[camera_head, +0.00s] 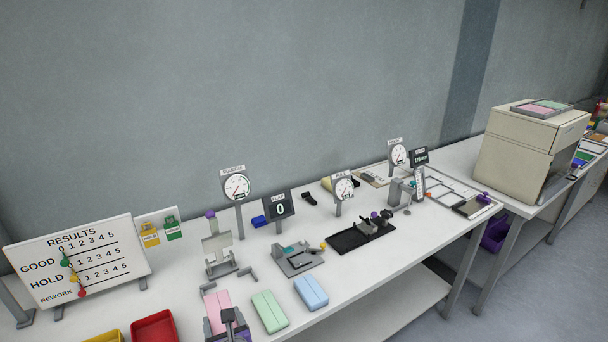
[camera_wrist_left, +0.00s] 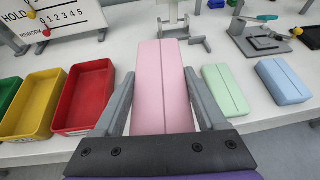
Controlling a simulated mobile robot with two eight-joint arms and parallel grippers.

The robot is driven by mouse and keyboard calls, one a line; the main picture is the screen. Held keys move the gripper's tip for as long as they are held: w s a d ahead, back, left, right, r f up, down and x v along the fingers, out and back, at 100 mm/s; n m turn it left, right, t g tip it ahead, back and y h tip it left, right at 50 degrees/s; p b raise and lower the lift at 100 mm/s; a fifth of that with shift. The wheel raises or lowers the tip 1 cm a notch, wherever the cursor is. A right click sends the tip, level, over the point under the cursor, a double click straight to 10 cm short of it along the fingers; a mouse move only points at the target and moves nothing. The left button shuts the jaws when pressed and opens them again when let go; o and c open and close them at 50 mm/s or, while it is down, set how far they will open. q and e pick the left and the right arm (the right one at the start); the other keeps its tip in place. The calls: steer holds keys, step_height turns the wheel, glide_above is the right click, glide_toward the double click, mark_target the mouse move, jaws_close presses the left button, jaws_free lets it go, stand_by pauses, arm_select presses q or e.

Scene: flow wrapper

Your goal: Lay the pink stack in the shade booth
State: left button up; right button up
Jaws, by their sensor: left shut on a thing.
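The pink stack (camera_head: 218,302) is a long block near the front edge of the bench, left of the green stack (camera_head: 269,311). In the left wrist view the pink stack (camera_wrist_left: 162,85) lies lengthwise between the two grey fingers of my left gripper (camera_wrist_left: 160,98). My left gripper (camera_head: 228,320) is shut on it. I cannot tell whether it touches the bench. A beige cabinet (camera_head: 515,170) at the far right, with pink and green patches on its top, may be the shade booth; its front opening is not clear. My right gripper is not in view.
A blue stack (camera_head: 311,291) lies right of the green one. A red bin (camera_head: 154,330) and yellow bin (camera_wrist_left: 32,100) stand left. Gauges, a black tray (camera_head: 360,237) and small fixtures crowd the bench. A results board (camera_head: 78,262) stands at left. A gap separates the two tables.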

arm_select(q)
steer(key=w+m+t+h+p, duration=0.1)
steer(key=w, duration=0.6)
steer(key=shift+d+f+m+h, duration=0.15)
steer(key=shift+d+m+h, duration=0.25)
steer(key=shift+f, duration=0.1)
